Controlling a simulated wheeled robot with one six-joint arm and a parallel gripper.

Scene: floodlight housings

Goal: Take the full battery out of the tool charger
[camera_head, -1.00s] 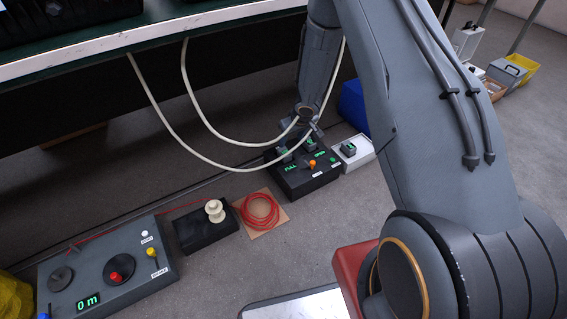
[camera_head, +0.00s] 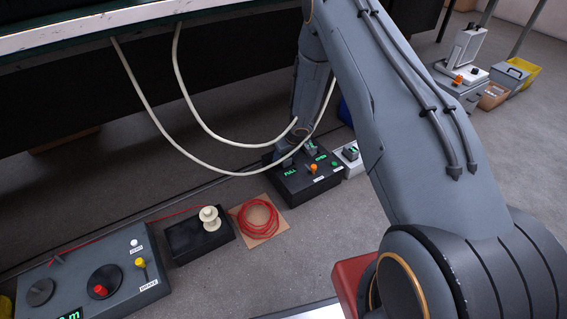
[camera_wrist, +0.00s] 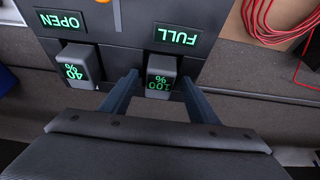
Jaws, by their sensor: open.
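The tool charger (camera_head: 312,182) is a black box on the floor with green FULL and OPEN displays and an orange knob. In the wrist view, the full battery (camera_wrist: 161,70) is a grey block reading 100 %, seated in the charger (camera_wrist: 122,50) by the FULL display (camera_wrist: 177,37). A second battery (camera_wrist: 82,66) reading 40 % sits by the OPEN display (camera_wrist: 60,20). My gripper (camera_wrist: 160,80) is open, one finger on each side of the full battery, with small gaps showing. In the head view my wrist hides most of that battery.
Red cable coil (camera_head: 257,219) on a tan board and a spool (camera_head: 210,217) on a black box lie left of the charger. A white box (camera_head: 350,160) stands close at its right. Pale cables (camera_head: 150,115) hang from the bench (camera_head: 70,35) near my arm. Floor in front is clear.

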